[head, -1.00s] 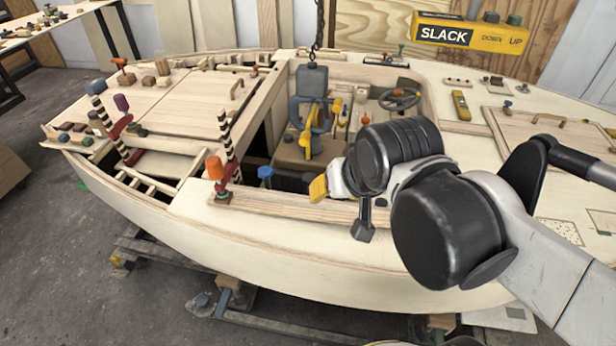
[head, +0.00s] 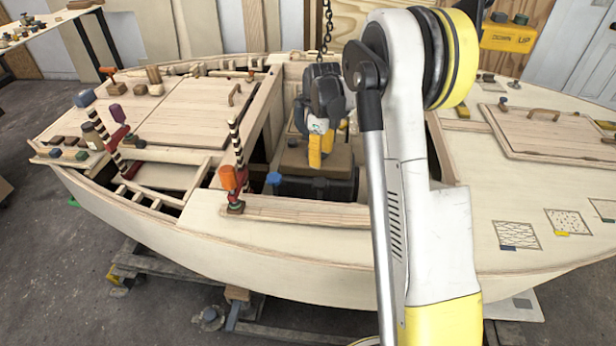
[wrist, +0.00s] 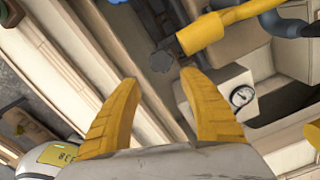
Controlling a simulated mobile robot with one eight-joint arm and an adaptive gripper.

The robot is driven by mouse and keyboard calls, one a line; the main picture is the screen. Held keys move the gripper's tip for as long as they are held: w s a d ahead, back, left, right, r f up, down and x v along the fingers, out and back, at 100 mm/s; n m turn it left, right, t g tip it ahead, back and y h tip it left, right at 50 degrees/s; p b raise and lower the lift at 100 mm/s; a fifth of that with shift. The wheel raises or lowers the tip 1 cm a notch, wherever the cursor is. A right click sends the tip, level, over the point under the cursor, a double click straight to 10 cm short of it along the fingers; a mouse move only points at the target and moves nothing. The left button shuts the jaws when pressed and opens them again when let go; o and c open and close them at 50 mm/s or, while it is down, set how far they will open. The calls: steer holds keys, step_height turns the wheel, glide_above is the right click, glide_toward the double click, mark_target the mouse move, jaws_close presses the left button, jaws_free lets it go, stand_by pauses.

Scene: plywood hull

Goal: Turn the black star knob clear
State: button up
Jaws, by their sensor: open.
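A dark, lobed knob (wrist: 162,60), apparently the black star knob, shows in the wrist view beside the end of a yellow tube (wrist: 222,28). It appears just beyond the gap between my fingertips; I cannot tell the exact distance. I cannot make out the knob in the head view. My gripper (wrist: 160,77) is open, its two yellow fingers apart with nothing between them. In the head view my gripper (head: 320,162) hangs over the cockpit opening, and my wrist hides much of what is behind it.
Two red clamps (head: 232,180) with striped bars stand on the near-left deck. A chain (head: 327,35) hangs above the cockpit. A wooden hatch (head: 545,130) lies right.

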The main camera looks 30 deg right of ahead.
mark_target(320, 182)
steer(key=shift+w+d+f+m, duration=0.15)
steer(key=shift+f+m, duration=0.15)
steer(key=shift+f, duration=0.55)
step_height(320, 182, down, 10)
steer(key=b, duration=0.4)
steer(key=shift+r, duration=0.1)
steer(key=c, duration=1.1)
